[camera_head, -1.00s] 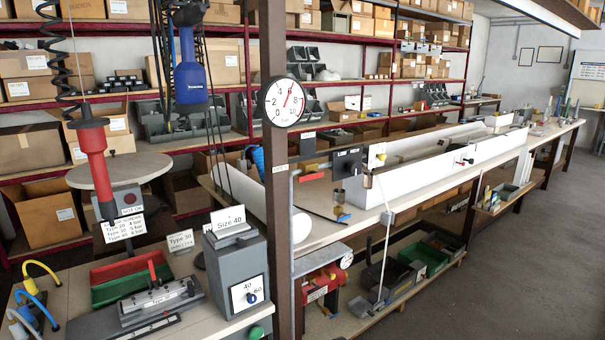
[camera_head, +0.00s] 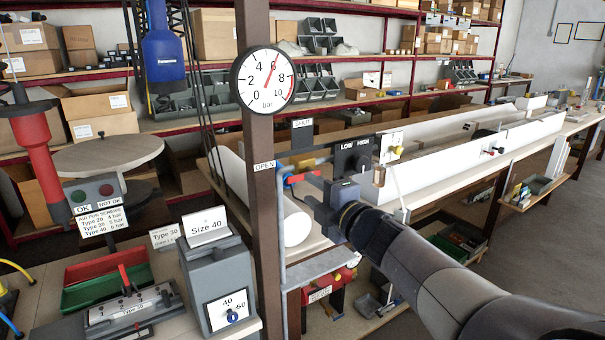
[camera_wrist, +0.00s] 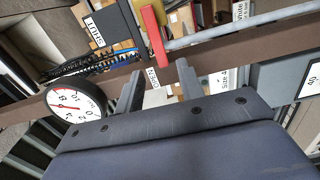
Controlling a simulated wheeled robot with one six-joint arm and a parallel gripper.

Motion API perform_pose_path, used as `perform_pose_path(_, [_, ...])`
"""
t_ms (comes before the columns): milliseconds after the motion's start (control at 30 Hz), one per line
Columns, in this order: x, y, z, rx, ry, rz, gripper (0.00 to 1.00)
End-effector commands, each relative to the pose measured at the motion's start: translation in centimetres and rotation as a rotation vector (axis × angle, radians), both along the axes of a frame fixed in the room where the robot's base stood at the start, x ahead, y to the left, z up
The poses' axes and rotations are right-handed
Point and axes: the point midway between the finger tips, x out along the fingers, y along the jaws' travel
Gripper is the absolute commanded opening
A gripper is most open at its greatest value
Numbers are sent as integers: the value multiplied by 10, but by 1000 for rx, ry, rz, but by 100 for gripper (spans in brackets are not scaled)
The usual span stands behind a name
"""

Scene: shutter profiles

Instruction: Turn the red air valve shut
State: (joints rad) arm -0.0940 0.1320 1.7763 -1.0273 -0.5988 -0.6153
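The red air valve handle (camera_head: 301,177) lies roughly level just right of the post in the head view. The OPEN label (camera_head: 264,166) is at its left and the SHUT label (camera_head: 302,123) above it. My gripper (camera_head: 309,205) is just below and in front of the handle. In the wrist view the red handle (camera_wrist: 154,38) stands beyond my gripper (camera_wrist: 159,68), its near end in line with the gap between the fingers. The fingers are apart and nothing is clamped between them. Whether they touch the handle I cannot tell.
The round pressure gauge (camera_head: 267,80) on the brown post (camera_head: 258,145) points close to 6. A black LOW/HIGH box (camera_head: 354,156) sits right of the valve. A grey Size 40 box (camera_head: 222,280) stands on the left bench. A white roll (camera_head: 290,225) lies behind the post.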

Motion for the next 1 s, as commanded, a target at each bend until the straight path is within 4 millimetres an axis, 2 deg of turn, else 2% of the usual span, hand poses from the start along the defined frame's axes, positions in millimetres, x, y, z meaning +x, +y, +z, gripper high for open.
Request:
perform_pose_path(300, [47,32,0,2,4,0,36])
perform_pose_path(500, [68,46,0,2,4,-3,36])
perform_pose_path(700, [77,52,0,4,3,-3,36])
perform_pose_path(1000, [78,52,0,3,3,-4,35])
